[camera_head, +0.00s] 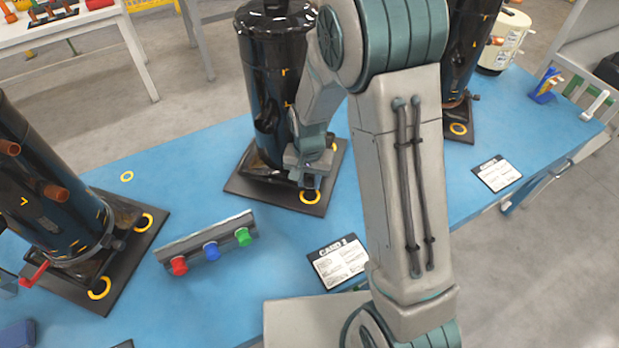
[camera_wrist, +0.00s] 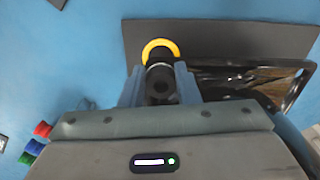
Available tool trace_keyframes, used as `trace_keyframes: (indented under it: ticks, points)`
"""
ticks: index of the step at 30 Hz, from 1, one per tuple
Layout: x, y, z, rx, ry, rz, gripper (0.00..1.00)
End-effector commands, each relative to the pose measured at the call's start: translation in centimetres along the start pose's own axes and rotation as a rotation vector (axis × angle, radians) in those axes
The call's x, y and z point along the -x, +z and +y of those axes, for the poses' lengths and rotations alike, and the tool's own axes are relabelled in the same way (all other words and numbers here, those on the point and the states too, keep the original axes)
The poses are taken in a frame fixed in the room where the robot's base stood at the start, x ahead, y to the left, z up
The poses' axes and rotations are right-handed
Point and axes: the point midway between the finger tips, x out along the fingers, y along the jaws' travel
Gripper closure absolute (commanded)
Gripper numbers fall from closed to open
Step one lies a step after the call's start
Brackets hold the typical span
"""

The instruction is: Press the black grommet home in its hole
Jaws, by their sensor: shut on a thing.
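My gripper (camera_head: 305,172) is at the front right corner of the black base plate (camera_head: 256,190) under the middle compressor (camera_head: 268,85). In the wrist view my gripper (camera_wrist: 158,80) is shut on the black grommet (camera_wrist: 160,92), a short dark cylinder with a round opening. The grommet lies in line with the yellow ring (camera_wrist: 160,44) on the plate. The yellow ring also shows just below the gripper in the head view (camera_head: 310,197). The hole itself is hidden behind the grommet. I cannot tell whether the grommet touches the plate or sits in the hole.
Another black compressor (camera_head: 45,195) stands at the left with yellow-ringed corners and a red handle. A third (camera_head: 467,50) stands behind my arm. A grey bar with red, blue and green knobs (camera_head: 210,250) and a printed card (camera_head: 340,262) lie on the blue table (camera_head: 215,300).

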Motion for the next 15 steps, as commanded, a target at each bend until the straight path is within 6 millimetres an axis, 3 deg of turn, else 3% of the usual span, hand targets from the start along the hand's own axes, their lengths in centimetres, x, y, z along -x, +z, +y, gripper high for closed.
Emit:
trace_keyframes:
  ticks: [7,8,10,15]
  points:
    - [-0.75,0.01,0.01,0.0,0.0,0.0,0.93]
    - [-0.66,0.0,0.0,0.0,0.0,0.0,0.66]
    - [-0.61,0.01,0.0,0.0,0.0,0.0,0.46]
    - [-0.6,0.0,0.0,0.0,0.0,0.0,0.46]
